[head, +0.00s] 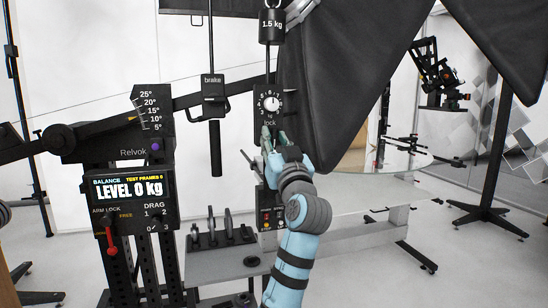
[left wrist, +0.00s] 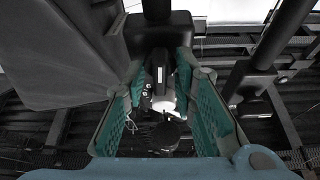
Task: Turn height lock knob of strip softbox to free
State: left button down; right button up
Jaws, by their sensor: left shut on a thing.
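The strip softbox (head: 345,70) is a large black fabric shape at top centre in the head view. At its left, a black post carries a white round dial (head: 270,103) with numbers and the word "lock" under it. My left gripper (head: 270,138) is just below that word. My right gripper is not in view.
A black weight (head: 271,25) marked 1.5 kg hangs above the dial. A brake handle (head: 214,95) hangs left of the gripper. A balance panel (head: 130,200) with a red lever stands at left. A grey bench (head: 225,265) is below; a black stand (head: 490,190) is at right.

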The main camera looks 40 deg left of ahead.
pick_arm(q)
jog(key=shift+n+b, duration=0.45)
jog(key=shift+n, duration=0.15)
jog(key=shift+g+y, duration=0.3)
jog(key=c, duration=1.7)
grip_release()
jog(key=shift+o, duration=0.2)
jog(key=v, duration=1.2)
jog(key=shift+r, duration=0.1)
